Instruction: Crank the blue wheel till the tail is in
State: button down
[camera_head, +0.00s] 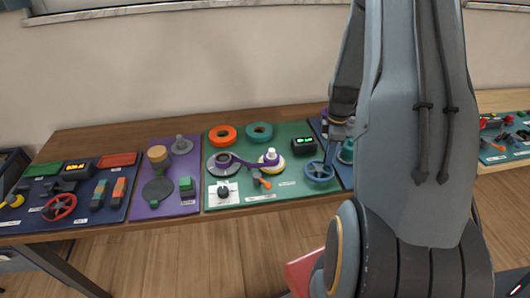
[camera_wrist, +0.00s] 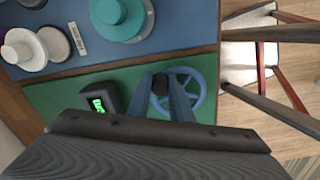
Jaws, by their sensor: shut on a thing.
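The blue wheel (camera_head: 319,171) is at the right end of the green board. It also shows in the wrist view (camera_wrist: 197,108), partly behind my fingers. My gripper (camera_wrist: 161,84) is shut on the wheel's dark crank knob (camera_wrist: 160,82) at the rim. In the head view my gripper (camera_head: 333,152) is just above the wheel's right side, small and partly unclear. A purple strip (camera_head: 245,162) runs across the green board from a grey reel (camera_head: 221,168) to a white and yellow spool (camera_head: 271,157). I cannot make out the strip's tail end.
A small black box with a green lit display (camera_head: 304,145) stands behind the wheel; its digits are unreadable. Orange (camera_head: 223,135) and teal (camera_head: 259,132) rings lie at the back of the green board (camera_head: 226,203). A purple board (camera_head: 150,212) is to its left. My arm covers the right.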

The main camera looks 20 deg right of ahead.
aim_at(324, 180)
jog(key=s+p, duration=0.2)
jog(key=s, duration=0.2)
jog(key=shift+s+a+r, duration=0.1)
jog(key=shift+s, duration=0.05)
jog(key=s+a, duration=0.1)
jog(key=a+p, duration=0.1)
jog(key=s+a+p, duration=0.1)
jog(key=a, duration=0.1)
jog(key=shift+s, duration=0.3)
jog(key=shift+w+a, duration=0.1)
jog(key=shift+a, duration=0.65)
jog(key=shift+p, duration=0.4)
